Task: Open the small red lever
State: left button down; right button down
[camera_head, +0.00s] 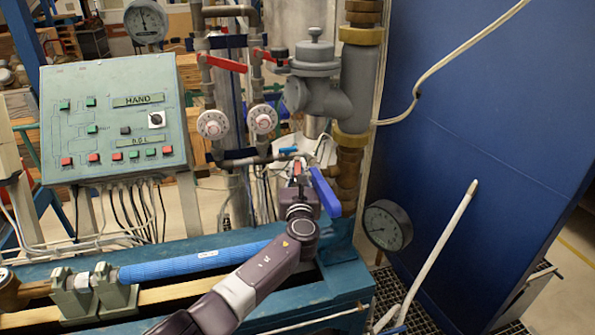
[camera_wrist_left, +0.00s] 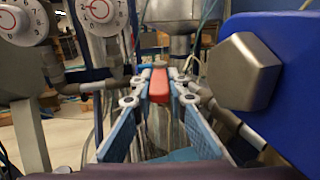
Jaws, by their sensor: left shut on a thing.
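The small red lever (camera_wrist_left: 158,86) shows in the middle of the left wrist view, between the two fingers of my left gripper (camera_wrist_left: 157,95). The fingers are shut on it from both sides. In the head view my left gripper (camera_head: 298,190) is at the pipework, just left of the large blue lever, and the red lever (camera_head: 297,168) shows as a small red bit at its tip. Most of the lever is hidden there by the gripper. My right gripper does not show in either view.
The blue lever (camera_head: 325,192) is close on the right, with its big nut (camera_wrist_left: 243,72) near the fingers. Two white dials (camera_head: 212,124) and two longer red levers (camera_head: 226,64) are above left. A pressure gauge (camera_head: 387,225) and blue panel (camera_head: 480,120) stand right.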

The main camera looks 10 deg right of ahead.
pick_arm(q)
jog(key=c, duration=1.9)
grip_release()
jog(key=shift+d, duration=0.1)
jog(key=shift+s+a, duration=0.25)
jog(key=shift+s, duration=1.75)
jog(key=shift+s+a, duration=0.2)
jog(key=shift+s, duration=1.8)
jog(key=shift+s+a, duration=0.25)
jog(key=shift+s, duration=1.75)
